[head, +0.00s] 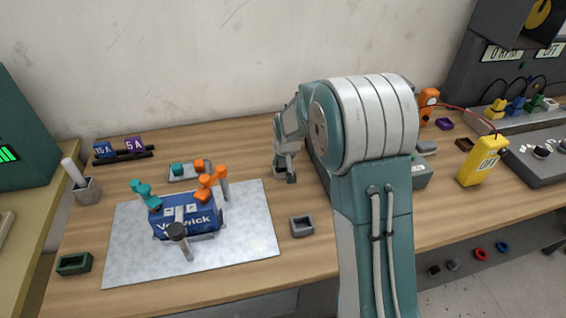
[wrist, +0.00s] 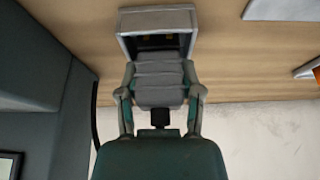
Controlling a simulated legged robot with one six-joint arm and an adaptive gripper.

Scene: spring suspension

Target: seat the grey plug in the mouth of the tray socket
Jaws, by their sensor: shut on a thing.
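The grey plug (wrist: 160,82), a ridged block, is held between the two fingers of my gripper (wrist: 160,92) in the wrist view. The tray socket (wrist: 122,31) is a grey box beyond the plug's far end, its dark mouth open and small yellowish marks inside. The plug's end overlaps the mouth's edge in that view, but the head view shows my gripper (head: 285,168) apart from the socket (head: 302,227), farther back on the bench. My arm hides part of the gripper there.
A metal mat (head: 140,262) with a blue box (head: 190,219) lies left of the socket. A teal-grey device (head: 421,181) stands right, partly behind my arm. A green tray (head: 74,263) sits front left. Bare bench surrounds the socket.

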